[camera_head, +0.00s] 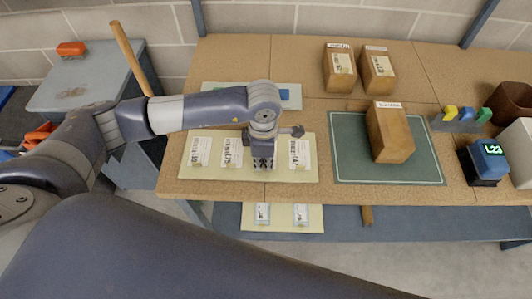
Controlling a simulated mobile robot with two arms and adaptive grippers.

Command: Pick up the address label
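Several white address labels with dark print lie on a cream sheet (215,179) at the left of the bench: a far-left label (200,150), a second label (232,152) and a right-hand label (298,153). My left gripper (264,163) points down over the sheet, between the second and the right-hand label. It hides the sheet beneath it, so I cannot tell whether another label lies there. Its fingers are too small and dark to show whether they are open or touching anything. My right gripper is not in view.
A brown box (390,132) stands on a green mat (350,165); two more boxes, one left (340,70) and one right (378,72), stand behind. A blue device (487,160) with a green display is at right. Another label sheet (283,222) lies below the bench edge.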

